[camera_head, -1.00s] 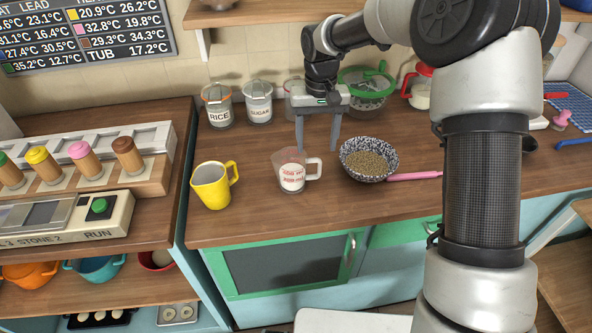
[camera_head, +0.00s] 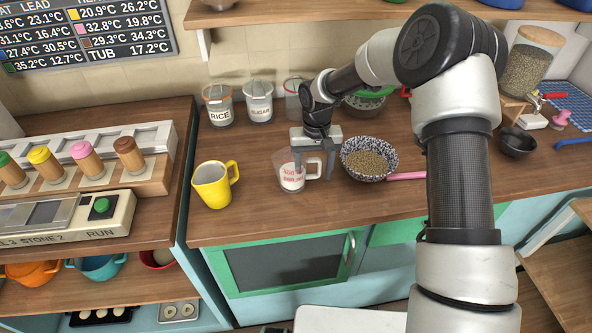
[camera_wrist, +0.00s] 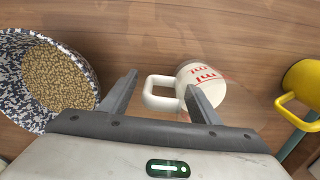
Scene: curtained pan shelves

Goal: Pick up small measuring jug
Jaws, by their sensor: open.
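The small measuring jug (camera_head: 291,177) is clear with red markings, white contents and a pale handle on its right side. It stands upright on the wooden counter, between the yellow jug and the speckled bowl. My gripper (camera_head: 314,172) is open and pointing down at the jug's handle side. In the wrist view the jug (camera_wrist: 207,80) lies by the right finger, which overlaps its body in the picture. Its handle (camera_wrist: 158,92) shows between the two fingers of my gripper (camera_wrist: 160,88). I cannot tell whether the fingers touch it.
A yellow jug (camera_head: 211,187) stands to the left. A speckled bowl of grain (camera_head: 368,160) is close on the right, with a pink handle (camera_head: 406,176) beside it. Jars labelled rice (camera_head: 219,107) and sugar (camera_head: 259,103) stand behind. The counter's front strip is clear.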

